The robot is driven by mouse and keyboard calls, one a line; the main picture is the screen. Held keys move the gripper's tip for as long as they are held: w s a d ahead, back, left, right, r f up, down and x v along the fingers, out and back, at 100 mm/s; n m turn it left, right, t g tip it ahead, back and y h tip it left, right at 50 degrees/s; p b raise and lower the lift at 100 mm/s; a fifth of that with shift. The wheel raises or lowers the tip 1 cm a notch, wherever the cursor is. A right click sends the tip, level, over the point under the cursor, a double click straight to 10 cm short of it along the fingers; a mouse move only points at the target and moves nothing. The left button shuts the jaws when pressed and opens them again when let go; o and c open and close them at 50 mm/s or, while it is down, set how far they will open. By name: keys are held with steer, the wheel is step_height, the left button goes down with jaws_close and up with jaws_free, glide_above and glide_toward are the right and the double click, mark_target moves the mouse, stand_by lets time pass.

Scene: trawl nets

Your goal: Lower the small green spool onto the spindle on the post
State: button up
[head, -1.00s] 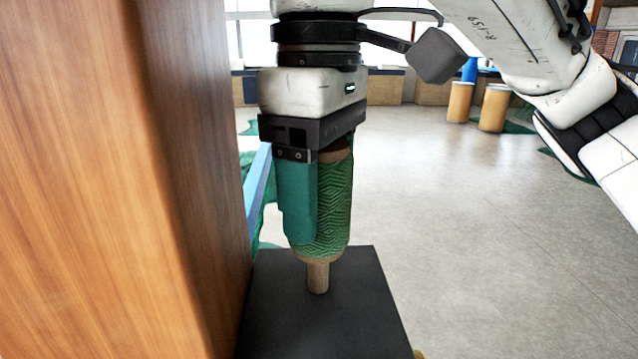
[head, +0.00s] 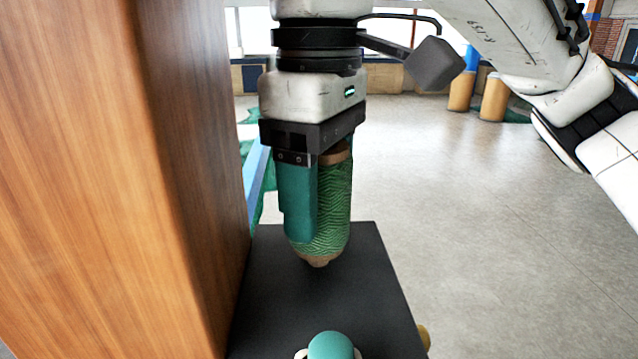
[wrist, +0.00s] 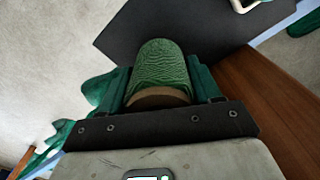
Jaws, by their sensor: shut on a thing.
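The small green spool (head: 332,205) is upright, with a patterned green winding and tan ends. My gripper (head: 318,205) is shut on its sides with teal fingers. In the wrist view the spool (wrist: 160,65) sits between the fingers (wrist: 160,85), above the dark plate. The post's dark flat top (head: 345,300) lies below. The spool's tan lower end is at or very close to this top. The spindle is hidden; the spool appears to be around it. I cannot tell whether the spool bears on the top.
A tall wooden panel (head: 110,180) stands close on the left of my gripper. A teal rounded thing (head: 332,346) shows at the near edge of the dark top. Tan cylinders (head: 494,98) stand far back right. The floor on the right is clear.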

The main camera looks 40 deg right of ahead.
steer(key=shift+f+b, duration=0.35)
steer(key=shift+f, duration=0.4)
steer(key=o, duration=1.2)
step_height(320, 180, up, 11)
steer(key=shift+f, duration=0.1)
